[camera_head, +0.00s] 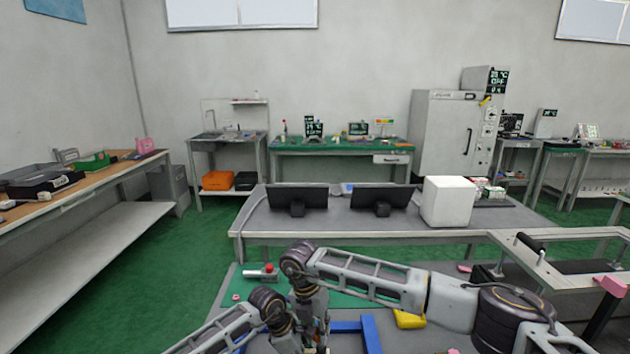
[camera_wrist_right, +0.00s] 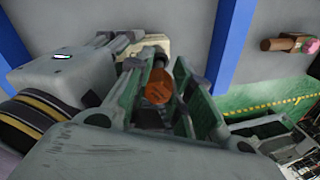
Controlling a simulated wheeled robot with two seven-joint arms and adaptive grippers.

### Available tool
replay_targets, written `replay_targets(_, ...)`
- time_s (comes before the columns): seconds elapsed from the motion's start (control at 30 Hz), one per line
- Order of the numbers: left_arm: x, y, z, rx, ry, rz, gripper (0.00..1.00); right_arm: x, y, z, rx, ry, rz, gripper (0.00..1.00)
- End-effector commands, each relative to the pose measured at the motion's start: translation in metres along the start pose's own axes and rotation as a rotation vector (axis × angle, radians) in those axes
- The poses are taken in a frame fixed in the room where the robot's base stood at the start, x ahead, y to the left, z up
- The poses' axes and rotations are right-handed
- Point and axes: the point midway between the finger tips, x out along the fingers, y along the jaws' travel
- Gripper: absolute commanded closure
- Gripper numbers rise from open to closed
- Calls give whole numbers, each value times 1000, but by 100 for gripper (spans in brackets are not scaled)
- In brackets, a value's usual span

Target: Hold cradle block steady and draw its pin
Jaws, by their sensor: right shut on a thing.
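My right gripper (camera_wrist_right: 165,95) is shut on the pin, whose round orange-brown end (camera_wrist_right: 158,88) and dark shaft sit between its green-padded fingers. A pale beige block (camera_wrist_right: 152,48), which looks like the cradle block, is just beyond the pin. My left gripper (camera_wrist_right: 112,48) reaches in from the upper left of the right wrist view, with its fingers against or beside this block; I cannot tell if they grip it. In the head view my right gripper (camera_head: 312,310) points down near the bottom centre, close beside the left wrist. Block and pin are hidden there by the arms.
Blue bars (camera_head: 370,333) stand by the grippers. A yellow object (camera_head: 408,318) lies right of them, and a red-tipped cylinder (camera_head: 260,273) lies on the left of the near table. Beyond is a grey desk (camera_head: 330,227) with two monitors and a white box (camera_head: 448,201).

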Motion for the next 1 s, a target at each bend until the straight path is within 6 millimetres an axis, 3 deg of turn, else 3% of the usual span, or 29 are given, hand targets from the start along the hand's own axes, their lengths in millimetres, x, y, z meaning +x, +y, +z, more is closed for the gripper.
replay_targets(0.03,11,-5,-11,-13,20,-13,93,-13,8,-6,-17,1,22,100)
replay_targets(0.27,11,-5,-10,-12,19,-13,93,-13,8,-6,-17,1,23,100)
replay_targets(0.3,11,-5,-10,-12,19,-13,93,-13,8,-6,-17,1,23,77)
replay_targets(0.5,11,-5,-9,-11,18,-14,93,-13,8,-6,-17,1,24,53)
replay_targets(1.0,11,-5,-6,-9,13,-14,93,-21,9,-6,-17,0,25,53)
